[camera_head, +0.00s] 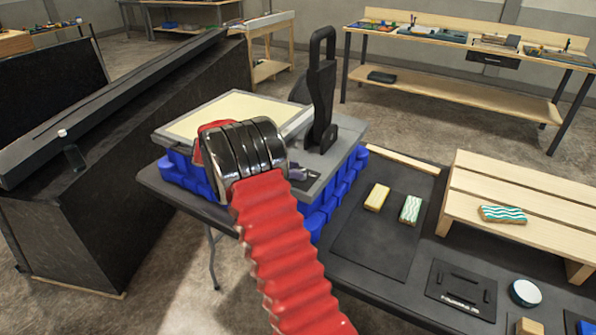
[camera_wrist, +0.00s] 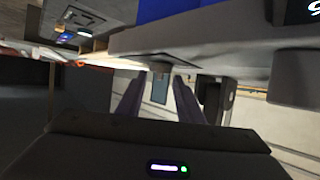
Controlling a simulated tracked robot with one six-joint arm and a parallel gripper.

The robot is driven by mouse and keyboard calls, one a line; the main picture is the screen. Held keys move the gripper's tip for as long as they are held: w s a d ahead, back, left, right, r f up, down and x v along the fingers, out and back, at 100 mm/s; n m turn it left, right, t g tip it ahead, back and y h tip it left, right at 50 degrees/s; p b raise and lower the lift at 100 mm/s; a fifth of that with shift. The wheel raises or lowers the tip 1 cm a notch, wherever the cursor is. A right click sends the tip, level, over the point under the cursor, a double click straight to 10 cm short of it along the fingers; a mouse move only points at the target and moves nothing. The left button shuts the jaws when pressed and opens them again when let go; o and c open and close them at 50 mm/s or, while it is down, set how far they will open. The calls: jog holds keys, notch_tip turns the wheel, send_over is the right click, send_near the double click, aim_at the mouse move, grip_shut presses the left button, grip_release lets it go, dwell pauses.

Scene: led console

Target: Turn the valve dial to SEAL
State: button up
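In the head view my red ridged sleeve and black joint cover part of a grey box top with a cream panel (camera_head: 232,113). The fingertips are mostly hidden there.
Blue crates (camera_head: 182,172) carry the grey box top. Right of them, a dark table holds a yellow block (camera_head: 377,197), a wavy-patterned block (camera_head: 411,209), a black handled plate (camera_head: 461,287) and a round white-topped piece (camera_head: 525,291). A slatted wooden stand (camera_head: 520,190) rises beyond.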

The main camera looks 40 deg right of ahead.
jog(key=v, duration=1)
jog(key=shift+w+a, duration=0.25)
jog(key=shift+r, duration=0.1)
